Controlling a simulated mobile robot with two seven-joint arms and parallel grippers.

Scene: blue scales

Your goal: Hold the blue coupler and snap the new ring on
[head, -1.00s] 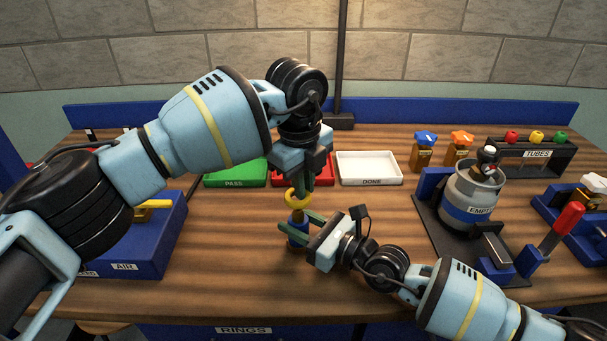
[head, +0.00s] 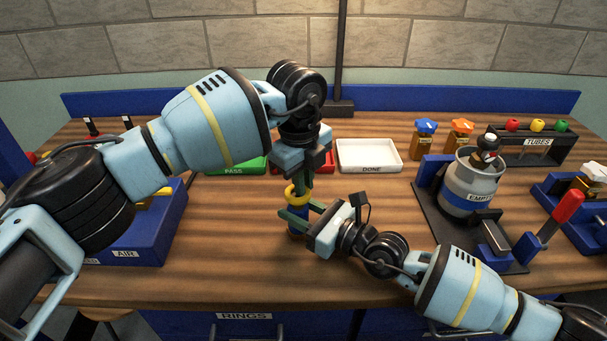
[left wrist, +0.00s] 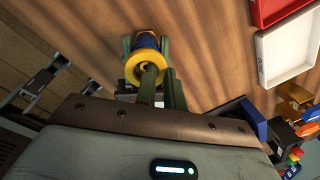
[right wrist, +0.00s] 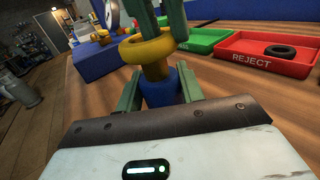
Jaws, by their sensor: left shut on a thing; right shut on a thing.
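My left gripper (head: 299,183) is shut on a yellow ring (head: 296,195), its fingers pointing down. The ring also shows in the left wrist view (left wrist: 135,72) and the right wrist view (right wrist: 130,52). My right gripper (head: 300,217) is shut on the blue coupler (right wrist: 162,90), which stands upright between its fingers. The coupler's brass-coloured neck (right wrist: 157,72) rises directly beneath the ring. The ring is at the neck's top, slightly tilted; whether it is around the neck or just over it I cannot tell. In the head view, the fingers partly hide the coupler (head: 293,230).
A red REJECT tray (right wrist: 236,58) holds a black ring (right wrist: 280,51). The green PASS tray (head: 220,168) and white DONE tray (head: 370,170) are behind my grippers. A grey canister (head: 470,190) stands on the right. The wooden tabletop in front is clear.

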